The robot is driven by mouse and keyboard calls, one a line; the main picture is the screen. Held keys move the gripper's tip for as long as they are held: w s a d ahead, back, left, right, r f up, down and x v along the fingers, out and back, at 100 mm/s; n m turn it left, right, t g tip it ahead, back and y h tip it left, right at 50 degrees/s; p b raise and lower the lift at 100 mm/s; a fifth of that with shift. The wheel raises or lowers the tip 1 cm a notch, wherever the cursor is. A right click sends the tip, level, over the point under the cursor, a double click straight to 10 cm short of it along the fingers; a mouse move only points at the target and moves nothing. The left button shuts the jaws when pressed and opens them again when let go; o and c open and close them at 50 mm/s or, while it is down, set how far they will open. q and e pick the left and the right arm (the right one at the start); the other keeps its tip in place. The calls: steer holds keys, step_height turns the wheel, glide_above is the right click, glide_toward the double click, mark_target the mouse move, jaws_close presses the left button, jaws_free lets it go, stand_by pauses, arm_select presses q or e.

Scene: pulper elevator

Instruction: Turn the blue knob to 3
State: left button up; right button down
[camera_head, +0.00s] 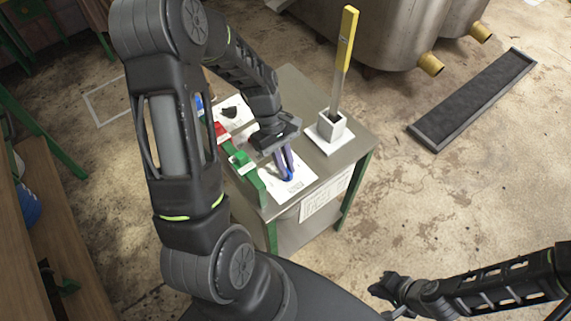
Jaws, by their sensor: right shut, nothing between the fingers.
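The blue knob (288,176) sits on a white dial sheet on top of the grey cabinet. My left gripper (285,166) points down at the knob, with its fingers at it and partly hiding it. The two fingers show a narrow gap higher up, but I cannot tell whether they grip the knob. The dial's numbers and the knob's setting are too small to read. My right gripper (382,288) is shut and empty, low at the right over the floor, far from the cabinet.
On the cabinet (318,165) are a green part (241,160), a red part (221,132), a black knob (230,112) on a sheet, and a yellow lever (347,40) in a white base. Metal tanks (385,30) stand behind. A dark floor grate (475,98) lies right.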

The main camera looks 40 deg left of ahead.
arm_select(q)
jaws_close()
steer(key=shift+m, duration=0.3)
steer(key=m, duration=0.2)
steer(key=m+g, duration=0.1)
steer(key=m, duration=0.1)
steer(key=shift+w+d+g+y, duration=0.1)
steer(key=shift+w+g+y, duration=0.05)
steer(key=shift+g+y, duration=0.2)
steer(key=shift+m+g+y, duration=0.35)
steer(key=shift+m+y, duration=0.2)
steer(key=shift+m, duration=1.05)
steer(key=shift+o, duration=2.3)
jaws_free()
